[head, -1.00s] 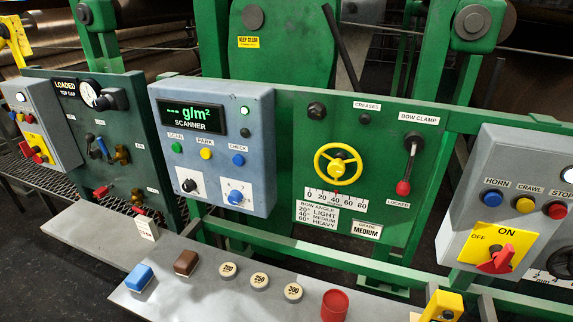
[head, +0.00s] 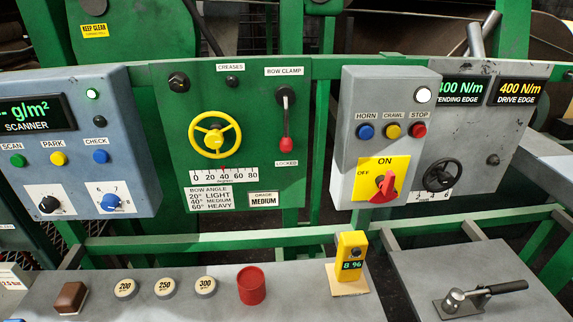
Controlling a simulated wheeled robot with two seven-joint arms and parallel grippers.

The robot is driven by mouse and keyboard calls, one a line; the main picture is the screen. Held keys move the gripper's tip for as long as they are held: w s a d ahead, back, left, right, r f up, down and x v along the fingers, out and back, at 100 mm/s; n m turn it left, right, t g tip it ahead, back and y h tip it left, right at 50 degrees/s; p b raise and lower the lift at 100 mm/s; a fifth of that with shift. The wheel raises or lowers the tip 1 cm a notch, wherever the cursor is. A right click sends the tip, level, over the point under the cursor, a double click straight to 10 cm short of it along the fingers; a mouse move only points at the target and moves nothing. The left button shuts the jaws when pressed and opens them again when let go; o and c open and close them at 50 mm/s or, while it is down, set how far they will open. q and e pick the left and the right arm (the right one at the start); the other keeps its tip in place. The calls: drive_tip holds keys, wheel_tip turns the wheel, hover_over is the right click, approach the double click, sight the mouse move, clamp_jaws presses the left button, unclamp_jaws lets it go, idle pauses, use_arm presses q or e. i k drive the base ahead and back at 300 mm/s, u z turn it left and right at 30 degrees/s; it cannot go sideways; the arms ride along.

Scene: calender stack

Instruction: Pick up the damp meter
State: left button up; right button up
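The damp meter (head: 350,257) is a yellow handheld block with a dark screen reading 8 %. It stands upright on a small tan pad (head: 347,281) near the right end of the grey shelf (head: 210,306). Neither of my grippers shows in the head view.
On the same shelf are a red cup (head: 251,286), several round weights marked 200, 250 and 300 (head: 205,287), and a brown block (head: 71,297). A grey plate with a lever clamp (head: 478,297) lies to the right. Control panels and a green rail (head: 300,237) stand behind.

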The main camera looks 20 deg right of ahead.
sight(347, 267)
drive_tip(key=z, duration=1.25)
